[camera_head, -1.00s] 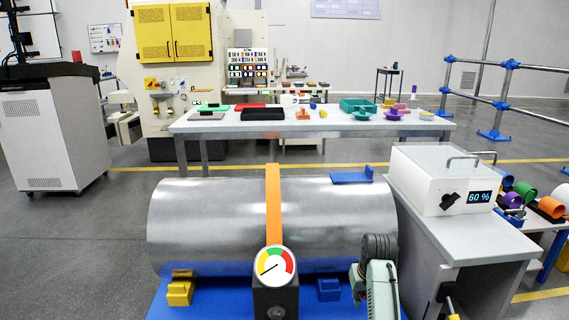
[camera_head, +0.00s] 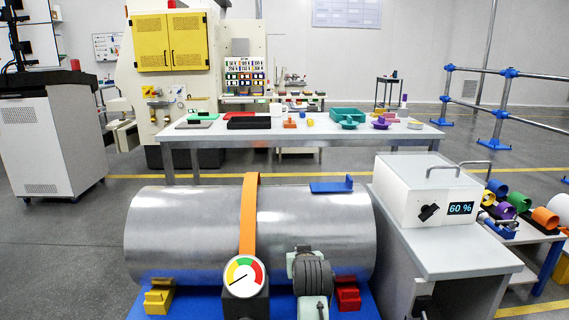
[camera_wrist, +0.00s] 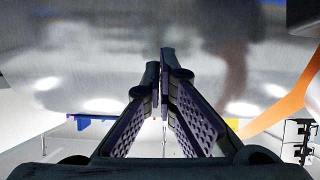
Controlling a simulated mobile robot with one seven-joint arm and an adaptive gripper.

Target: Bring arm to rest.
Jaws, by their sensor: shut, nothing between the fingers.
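My gripper (camera_wrist: 160,85) shows in the wrist view with its two fingers together and nothing between them. In that view the shiny metal drum (camera_wrist: 110,60) fills the background beyond the fingertips; I cannot tell the gap to it. The orange strap (camera_wrist: 292,105) is at the right. In the head view my arm rises at the bottom, in front of the right part of the drum (camera_head: 185,230). The gripper itself cannot be made out there.
A round gauge (camera_head: 244,276) stands before the drum. The drum is over a blue base (camera_head: 205,307) with a yellow block (camera_head: 158,300) and a red block (camera_head: 347,297). Right is a cabinet with a white 60 % box (camera_head: 425,195). A long table (camera_head: 300,133) stands behind.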

